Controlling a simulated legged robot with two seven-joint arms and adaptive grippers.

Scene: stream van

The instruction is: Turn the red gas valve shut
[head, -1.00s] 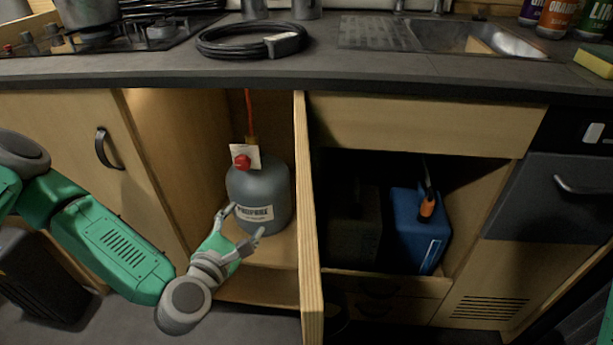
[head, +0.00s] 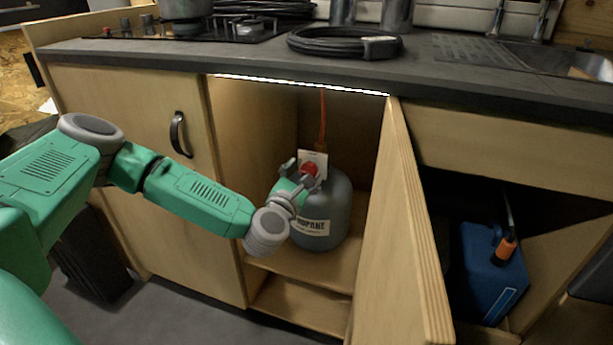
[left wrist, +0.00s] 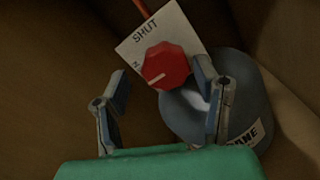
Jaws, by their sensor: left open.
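The red gas valve (head: 309,169) is a knob on top of the grey propane bottle (head: 335,205) inside the open cupboard. In the left wrist view the knob (left wrist: 166,66) has a pale pointer line aimed to the lower left, away from the word SHUT on the white card (left wrist: 150,36) behind it. My left gripper (head: 300,172) is open at the knob in the head view. Whether a finger touches the knob is unclear. My right gripper is not in view.
The open cupboard door (head: 408,220) stands close to the right of the bottle. An orange hose (head: 323,115) runs up behind the knob. The worktop (head: 240,55) overhangs above. A blue canister (head: 490,270) sits in the compartment further right.

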